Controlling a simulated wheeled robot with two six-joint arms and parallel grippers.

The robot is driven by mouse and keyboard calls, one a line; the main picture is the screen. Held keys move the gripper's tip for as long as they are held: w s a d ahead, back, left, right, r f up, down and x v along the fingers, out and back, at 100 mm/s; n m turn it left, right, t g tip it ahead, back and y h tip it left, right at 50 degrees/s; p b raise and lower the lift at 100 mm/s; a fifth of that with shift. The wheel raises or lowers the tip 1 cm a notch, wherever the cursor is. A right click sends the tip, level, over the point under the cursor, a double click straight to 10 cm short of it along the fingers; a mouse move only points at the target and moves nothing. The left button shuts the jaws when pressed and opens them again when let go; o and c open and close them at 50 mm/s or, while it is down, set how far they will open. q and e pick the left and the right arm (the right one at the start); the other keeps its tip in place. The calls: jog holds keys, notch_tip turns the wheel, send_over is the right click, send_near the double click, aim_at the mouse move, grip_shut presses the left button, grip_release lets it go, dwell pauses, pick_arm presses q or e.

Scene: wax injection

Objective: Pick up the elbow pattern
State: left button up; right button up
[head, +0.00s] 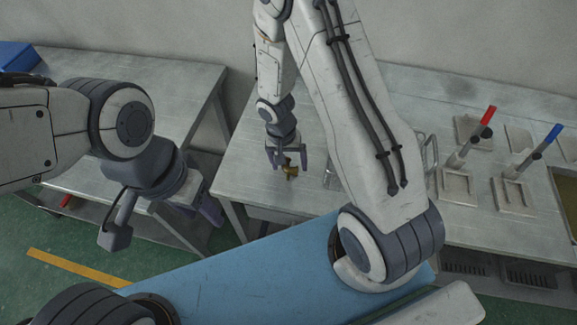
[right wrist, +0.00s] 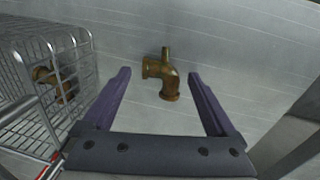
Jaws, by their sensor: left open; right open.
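The elbow pattern (right wrist: 163,76), a brown bent pipe piece with a short stub on top, stands on the metal table. In the right wrist view it sits beyond the fingertips, roughly midway between them. My right gripper (right wrist: 160,80) is open, with one finger to each side and nothing held. In the head view the right gripper (head: 287,160) points down at the table, and the elbow pattern (head: 290,171) shows partly behind its fingers. My left gripper (head: 207,208) is low at the left, beside the other table, partly hidden by its own arm.
A wire basket (right wrist: 62,80) with another brown pipe piece inside stands left of the elbow pattern in the right wrist view. Red-handled (head: 486,117) and blue-handled (head: 550,137) tools rest on blocks at the right. The tabletop (head: 245,170) left of the elbow pattern is clear.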

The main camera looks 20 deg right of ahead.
jog(key=shift+f, duration=0.35)
jog(key=c, duration=1.4)
jog(key=shift+o, duration=0.2)
jog(key=shift+r, duration=0.1)
